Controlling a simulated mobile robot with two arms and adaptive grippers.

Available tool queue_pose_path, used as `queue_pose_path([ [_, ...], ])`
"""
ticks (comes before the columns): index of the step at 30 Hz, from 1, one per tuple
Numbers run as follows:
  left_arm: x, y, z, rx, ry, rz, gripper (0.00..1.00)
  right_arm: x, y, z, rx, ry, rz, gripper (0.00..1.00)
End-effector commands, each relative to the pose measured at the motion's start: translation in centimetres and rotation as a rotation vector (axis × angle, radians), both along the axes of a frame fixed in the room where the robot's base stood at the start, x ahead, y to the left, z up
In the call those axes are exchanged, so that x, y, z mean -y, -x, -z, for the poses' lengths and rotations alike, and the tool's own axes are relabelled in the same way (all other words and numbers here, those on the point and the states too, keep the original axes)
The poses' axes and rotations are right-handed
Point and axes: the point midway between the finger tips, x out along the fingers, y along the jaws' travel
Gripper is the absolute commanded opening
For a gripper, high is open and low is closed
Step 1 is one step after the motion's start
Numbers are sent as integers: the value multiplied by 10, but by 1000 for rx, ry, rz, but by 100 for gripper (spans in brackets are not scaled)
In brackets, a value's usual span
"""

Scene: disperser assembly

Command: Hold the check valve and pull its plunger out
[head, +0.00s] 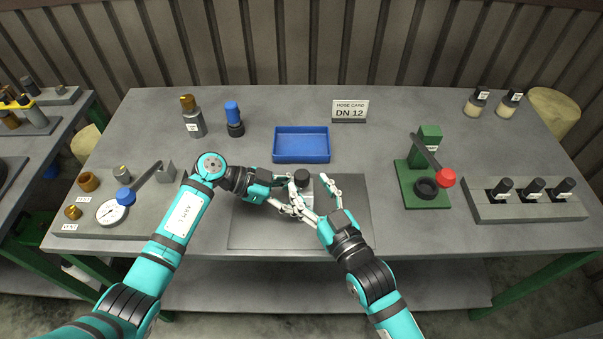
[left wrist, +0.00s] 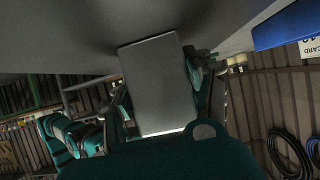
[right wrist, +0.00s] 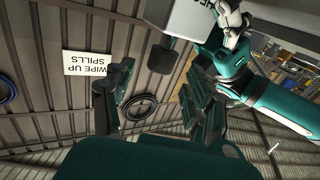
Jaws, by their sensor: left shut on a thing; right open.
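The check valve is a pale grey block with a black plunger (head: 302,175) at its end. In the head view it is above the dark mat, largely hidden by the grippers. My left gripper (head: 294,196) is shut on the grey body (left wrist: 152,85), which fills the space between its fingers in the left wrist view. The right wrist view shows the labelled body (right wrist: 188,18) at the top, with the black plunger (right wrist: 170,50) pointing down. My right gripper (head: 322,198) is open close to the valve on its right side. In its wrist view the plunger appears beyond its spread fingers (right wrist: 160,95), apparently untouched.
The dark mat (head: 255,236) lies beneath both grippers. A blue tray (head: 301,158) is behind them. A green press (head: 415,190) with a red knob stands to the right, beside a rack (head: 525,211) with black-topped parts. A dial gauge fixture (head: 85,228) is at the left.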

Motion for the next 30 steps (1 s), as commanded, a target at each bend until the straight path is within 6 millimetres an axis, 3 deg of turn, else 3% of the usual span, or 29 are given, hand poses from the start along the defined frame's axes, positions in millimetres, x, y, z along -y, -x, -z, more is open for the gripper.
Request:
queue_pose_path([
  [3, 0, 0, 0, 0, 0, -1, 0, -10, -19, -1, 2, -1, -1, 55],
  [9, 0, 0, 0, 0, 0, -1, 0, -19, -37, 0, 0, -1, -1, 55],
  [20, 0, 0, 0, 0, -1, -1, 0, -21, -40, 0, -1, 0, -1, 54],
  [30, 0, 0, 0, 0, -1, -1, 0, -21, -40, 0, -1, 0, -1, 9],
])
